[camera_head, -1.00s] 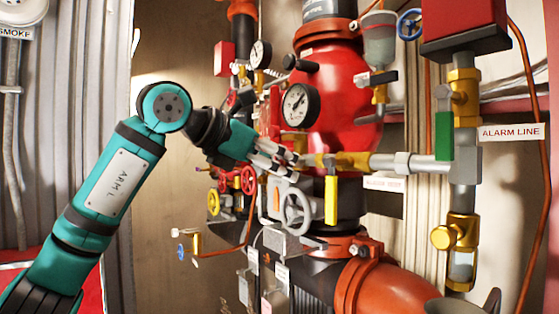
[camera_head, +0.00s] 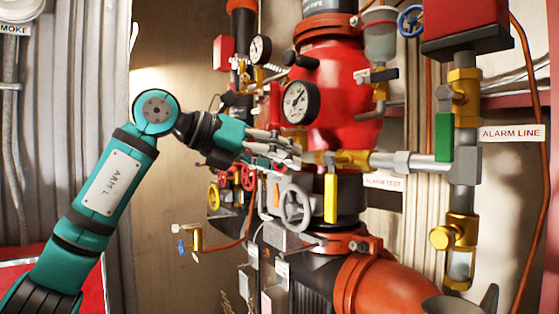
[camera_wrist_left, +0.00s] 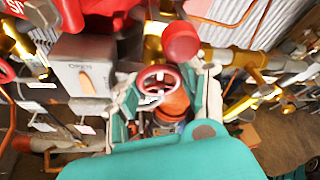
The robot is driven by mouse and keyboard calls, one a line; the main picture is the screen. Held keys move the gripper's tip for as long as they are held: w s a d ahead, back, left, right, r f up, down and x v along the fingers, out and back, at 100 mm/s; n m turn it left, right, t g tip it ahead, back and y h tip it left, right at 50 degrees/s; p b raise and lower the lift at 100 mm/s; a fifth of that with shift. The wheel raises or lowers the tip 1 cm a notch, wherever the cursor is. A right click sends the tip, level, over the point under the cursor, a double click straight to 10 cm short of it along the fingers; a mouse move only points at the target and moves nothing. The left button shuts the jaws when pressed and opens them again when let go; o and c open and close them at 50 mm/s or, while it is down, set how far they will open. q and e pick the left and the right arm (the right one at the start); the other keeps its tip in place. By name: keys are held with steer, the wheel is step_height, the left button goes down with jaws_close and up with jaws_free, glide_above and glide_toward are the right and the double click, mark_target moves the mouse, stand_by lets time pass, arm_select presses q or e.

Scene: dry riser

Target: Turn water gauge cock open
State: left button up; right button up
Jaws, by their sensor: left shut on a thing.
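My left gripper (camera_head: 288,150) reaches into the valve pipework in front of the red riser body. In the left wrist view its fingers (camera_wrist_left: 168,92) stand on either side of a small red-rimmed handwheel (camera_wrist_left: 158,70), and the gripper is shut on it. I cannot read a label that names this wheel as the water gauge cock. In the head view the gripper hides the held wheel. A round pressure gauge (camera_head: 299,102) is just above the gripper. My right gripper is not in view.
A grey handwheel (camera_head: 295,207) and a yellow lever (camera_head: 331,198) sit close below the gripper. Brass and grey alarm pipework (camera_head: 400,161) runs to the right. A grey box marked OPEN (camera_wrist_left: 85,62) is close beside the fingers.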

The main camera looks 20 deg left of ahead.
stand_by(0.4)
arm_select(q)
steer(key=o, duration=1.2)
steer(key=shift+a, duration=0.1)
steer(key=v, duration=1.1)
steer(key=shift+s+a+r, duration=0.15)
steer(key=shift+s+a, duration=0.1)
steer(key=shift+s, duration=0.05)
